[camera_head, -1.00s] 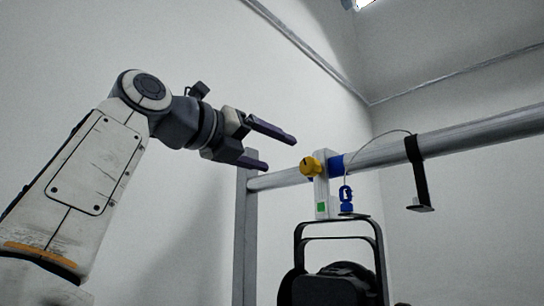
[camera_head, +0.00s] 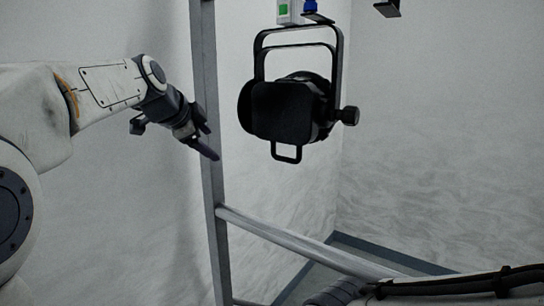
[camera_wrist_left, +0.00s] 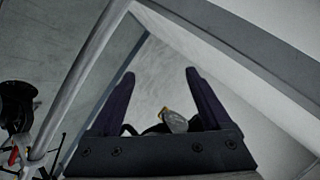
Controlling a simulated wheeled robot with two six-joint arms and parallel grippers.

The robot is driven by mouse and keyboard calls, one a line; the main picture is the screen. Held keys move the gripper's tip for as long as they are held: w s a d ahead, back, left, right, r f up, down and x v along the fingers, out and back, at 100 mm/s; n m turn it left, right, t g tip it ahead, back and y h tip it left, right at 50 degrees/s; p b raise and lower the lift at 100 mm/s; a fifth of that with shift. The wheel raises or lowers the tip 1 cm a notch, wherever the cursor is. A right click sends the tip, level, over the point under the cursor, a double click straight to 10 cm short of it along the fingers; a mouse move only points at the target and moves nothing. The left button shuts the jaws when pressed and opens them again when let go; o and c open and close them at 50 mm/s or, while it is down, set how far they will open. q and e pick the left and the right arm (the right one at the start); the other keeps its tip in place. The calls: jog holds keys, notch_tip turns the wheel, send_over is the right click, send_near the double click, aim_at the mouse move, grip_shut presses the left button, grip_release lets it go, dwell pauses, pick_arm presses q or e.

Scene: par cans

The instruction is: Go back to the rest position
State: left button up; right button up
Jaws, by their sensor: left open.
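My left gripper (camera_head: 210,143) is open and empty, pointing down and to the right in front of the upright post. In the left wrist view its two dark fingers (camera_wrist_left: 160,74) are spread with nothing held between the tips. A black par can (camera_head: 290,108) hangs in its yoke to the right of the gripper, clear of it. A grey clamp piece with a green mark (camera_head: 283,9) and a blue part (camera_head: 310,6) show at the top edge above the yoke. My right gripper is not in view; a white link with dark cables at bottom right appears to be mine.
A grey upright post (camera_head: 207,100) stands close to my left gripper. A lower horizontal rail (camera_head: 290,238) runs right from it. A black bracket (camera_head: 388,8) shows at the top. Pale walls lie behind. A small yellow-grey thing (camera_wrist_left: 174,121) near the finger bases is unclear.

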pick_arm(q)
jog(key=s+a+f+n+g+y, duration=0.15)
jog(key=s+f+n, duration=0.25)
jog(key=f, duration=0.6)
jog(key=s+a+f+n+g, duration=0.1)
jog(key=s+f+n+g, duration=0.15)
jog(key=f, duration=0.65)
jog(key=s+a+f+n+g+y, duration=0.15)
jog(key=s+f+n+g, duration=0.45)
jog(key=s+f, duration=1.15)
jog(key=s+d+r+m, duration=0.2)
jog(key=s+d+r, duration=0.1)
jog(key=s+d, duration=0.4)
jog(key=s+d+r+m+h, duration=0.1)
jog(key=s+d+r+m, duration=0.2)
jog(key=s+d, duration=0.4)
jog(key=shift+s+r, duration=0.25)
jog(key=shift+r, duration=0.1)
